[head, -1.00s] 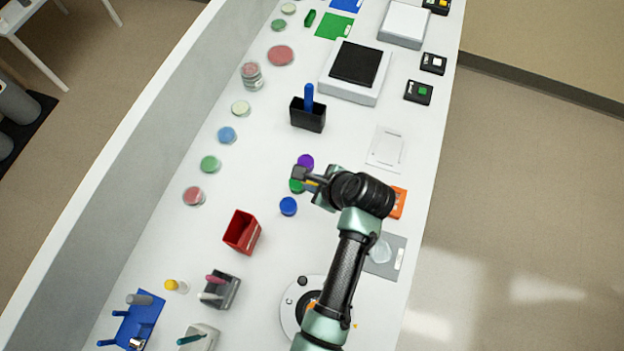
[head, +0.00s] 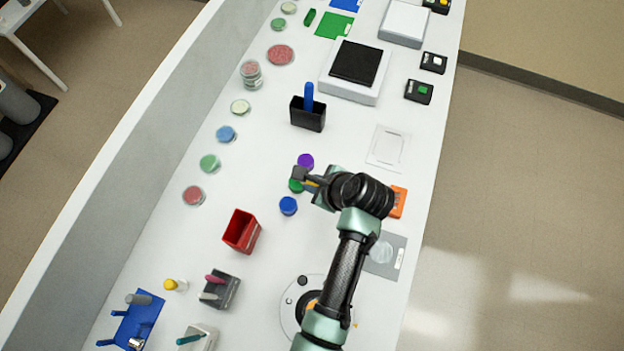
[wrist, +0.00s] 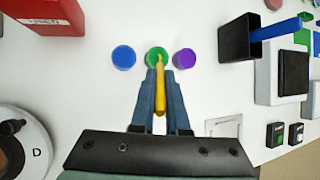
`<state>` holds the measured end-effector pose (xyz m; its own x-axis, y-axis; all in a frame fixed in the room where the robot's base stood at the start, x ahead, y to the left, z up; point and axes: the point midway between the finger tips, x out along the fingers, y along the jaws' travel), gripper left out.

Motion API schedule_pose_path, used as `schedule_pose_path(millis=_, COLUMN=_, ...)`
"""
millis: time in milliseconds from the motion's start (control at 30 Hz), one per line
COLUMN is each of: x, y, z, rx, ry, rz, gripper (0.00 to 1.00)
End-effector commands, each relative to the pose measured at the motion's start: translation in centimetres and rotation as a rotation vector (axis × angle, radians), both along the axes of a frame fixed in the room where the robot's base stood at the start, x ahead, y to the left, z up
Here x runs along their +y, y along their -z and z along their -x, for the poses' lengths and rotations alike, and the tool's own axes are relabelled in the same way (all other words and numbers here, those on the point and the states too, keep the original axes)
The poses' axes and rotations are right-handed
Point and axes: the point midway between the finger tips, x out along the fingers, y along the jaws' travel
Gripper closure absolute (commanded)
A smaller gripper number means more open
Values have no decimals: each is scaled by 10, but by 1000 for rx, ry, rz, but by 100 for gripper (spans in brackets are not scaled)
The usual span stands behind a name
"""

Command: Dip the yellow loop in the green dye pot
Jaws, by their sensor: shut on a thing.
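My gripper (wrist: 160,95) is shut on the yellow loop (wrist: 160,88), which points away from the wrist between the fingers. The loop's tip overlaps the green dye pot (wrist: 157,54) in the wrist view; whether it is in the dye or above it I cannot tell. In the head view my gripper (head: 306,180) covers most of the green pot (head: 296,186). The blue pot (wrist: 123,57) stands to the left of the green one and the purple pot (wrist: 184,59) to its right, in the wrist view.
A red bin (head: 241,231) and a black holder with a blue handle (head: 307,114) stand on the white bench near the pots. Several coloured dishes line the left side, such as a red one (head: 193,196). A round device (head: 290,317) sits near my arm.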

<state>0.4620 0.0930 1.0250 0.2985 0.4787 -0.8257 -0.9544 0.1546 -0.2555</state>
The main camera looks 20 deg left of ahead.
Motion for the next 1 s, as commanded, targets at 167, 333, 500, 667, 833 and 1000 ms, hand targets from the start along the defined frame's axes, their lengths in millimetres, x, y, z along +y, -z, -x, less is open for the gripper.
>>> schedule_pose_path(millis=167, x=0, y=2, z=0, rx=0, ry=0, rz=0, gripper=100)
schedule_pose_path(millis=333, x=0, y=4, z=0, rx=-1, ry=1, rz=0, gripper=100)
schedule_pose_path(millis=500, x=0, y=6, z=0, rx=-1, ry=1, rz=0, gripper=100)
schedule_pose_path(millis=667, x=0, y=8, z=0, rx=-1, ry=1, rz=0, gripper=100)
schedule_pose_path(millis=833, x=0, y=9, z=0, rx=0, ry=0, rz=0, gripper=100)
schedule_pose_path(millis=1000, x=0, y=9, z=0, rx=0, ry=0, rz=1, gripper=100)
